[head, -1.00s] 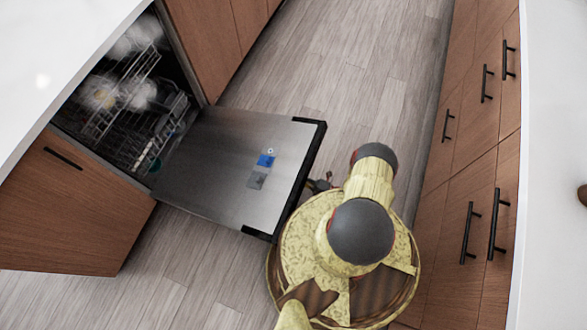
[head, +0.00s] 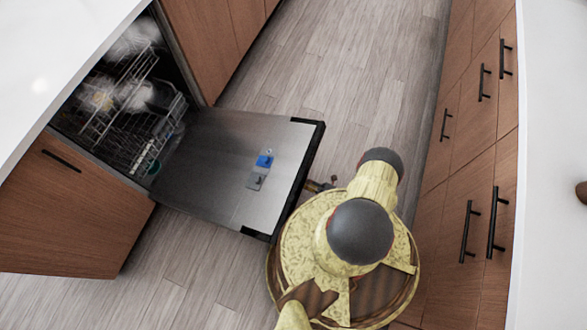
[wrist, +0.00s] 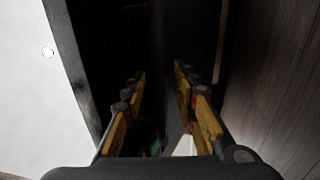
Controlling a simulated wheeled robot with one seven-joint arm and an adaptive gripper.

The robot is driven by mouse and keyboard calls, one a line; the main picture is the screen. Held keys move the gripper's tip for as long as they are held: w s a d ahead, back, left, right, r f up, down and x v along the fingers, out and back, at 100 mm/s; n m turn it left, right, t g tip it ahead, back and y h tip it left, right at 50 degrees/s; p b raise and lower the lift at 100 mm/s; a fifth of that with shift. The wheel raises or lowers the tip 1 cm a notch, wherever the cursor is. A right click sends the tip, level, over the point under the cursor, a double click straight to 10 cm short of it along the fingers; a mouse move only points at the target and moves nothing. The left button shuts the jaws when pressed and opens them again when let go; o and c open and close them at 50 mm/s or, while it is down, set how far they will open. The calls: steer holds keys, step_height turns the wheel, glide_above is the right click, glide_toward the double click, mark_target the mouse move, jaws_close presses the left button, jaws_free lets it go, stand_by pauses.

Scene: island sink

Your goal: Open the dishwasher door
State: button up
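The dishwasher door (head: 225,165) is folded down and lies out over the floor, its inner steel face up, close to level. Its black outer edge (head: 297,190) faces my base. The dishwasher's opening (head: 125,95) shows racks with dishes. My gripper (head: 320,185) is at that outer edge, mostly hidden behind my arm. In the wrist view my gripper (wrist: 160,105) has its yellow-padded fingers apart, with a dark surface beyond them. I cannot tell whether a finger touches the door.
Wood cabinets with black handles (head: 466,230) line the right side, close to my base. A white counter (head: 50,50) tops the dishwasher side. Free wood floor (head: 350,60) lies beyond the door.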

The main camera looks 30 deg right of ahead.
steer(key=shift+v, duration=2.1)
